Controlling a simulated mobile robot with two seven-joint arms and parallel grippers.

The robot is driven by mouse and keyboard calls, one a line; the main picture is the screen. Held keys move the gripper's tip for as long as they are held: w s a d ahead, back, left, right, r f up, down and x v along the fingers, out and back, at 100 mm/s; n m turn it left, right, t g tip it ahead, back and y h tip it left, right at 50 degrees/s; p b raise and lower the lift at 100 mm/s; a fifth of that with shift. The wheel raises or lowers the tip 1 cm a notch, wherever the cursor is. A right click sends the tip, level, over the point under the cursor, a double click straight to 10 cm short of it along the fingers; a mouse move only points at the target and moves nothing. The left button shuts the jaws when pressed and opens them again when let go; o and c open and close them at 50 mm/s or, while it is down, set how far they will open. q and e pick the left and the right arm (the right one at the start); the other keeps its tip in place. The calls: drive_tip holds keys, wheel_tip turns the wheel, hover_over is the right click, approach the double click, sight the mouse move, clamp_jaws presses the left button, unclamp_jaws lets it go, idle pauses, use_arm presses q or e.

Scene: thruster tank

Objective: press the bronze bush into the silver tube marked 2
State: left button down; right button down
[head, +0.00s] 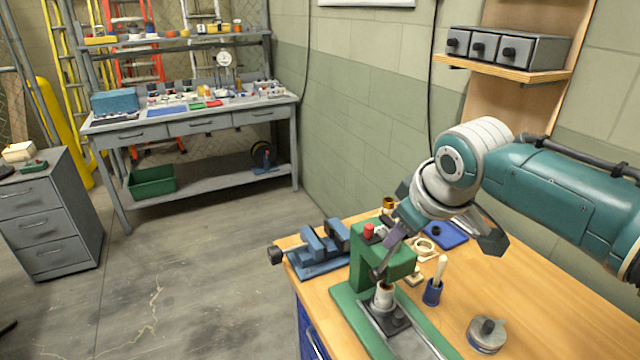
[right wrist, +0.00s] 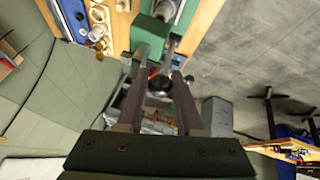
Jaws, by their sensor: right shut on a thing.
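The green press (head: 372,262) stands on the wooden bench, with a red cap on top. A pale silver tube (head: 384,294) stands upright on its base under the head; no mark is readable. No bush is visible at the tube's top. My left gripper is out of view.
A blue vise (head: 320,248) sits left of the press. A blue cup with a pale stick (head: 432,292), a wooden ring fixture (head: 425,248), a blue tray (head: 446,235) and a round grey tin (head: 487,334) lie to the right.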

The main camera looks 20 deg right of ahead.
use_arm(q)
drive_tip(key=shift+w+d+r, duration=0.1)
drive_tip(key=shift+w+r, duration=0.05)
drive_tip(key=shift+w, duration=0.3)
use_arm(e)
drive_tip(key=shift+w+r, duration=0.25)
drive_tip(key=shift+w, duration=0.65)
drive_tip(key=c, duration=0.6)
unclamp_jaws()
drive_tip(key=shift+s+a+r+p, duration=0.1)
drive_tip(key=shift+s+r+p, duration=0.1)
drive_tip(key=shift+r+p, duration=0.25)
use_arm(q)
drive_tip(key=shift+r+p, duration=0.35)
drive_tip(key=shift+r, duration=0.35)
use_arm(e)
drive_tip(key=v, duration=0.9)
